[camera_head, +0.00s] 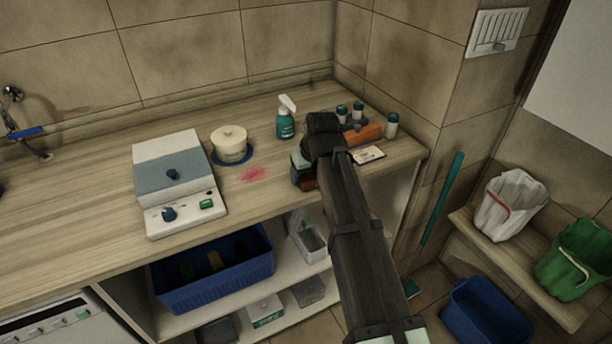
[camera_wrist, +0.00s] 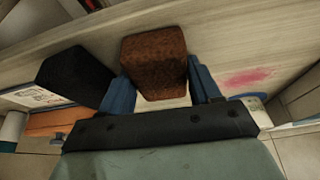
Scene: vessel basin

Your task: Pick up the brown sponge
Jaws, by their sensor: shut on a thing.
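The brown sponge (camera_wrist: 155,62) is a rough reddish-brown block in the wrist view. It sits between the two blue fingers of my gripper (camera_wrist: 161,92), which are shut on it. In the head view my gripper (camera_head: 302,172) is over the worktop near its front edge, and a small brown part of the sponge (camera_head: 307,184) shows below it. My arm hides the rest. I cannot tell whether the sponge touches the worktop.
A black block (camera_wrist: 74,78) lies beside the gripper. An orange block (camera_head: 364,134), shaker jars (camera_head: 391,125) and a spray bottle (camera_head: 285,122) stand close behind. A white appliance (camera_head: 172,180) and a lidded pot (camera_head: 229,146) stand left. A red stain (camera_head: 254,174) marks bare worktop.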

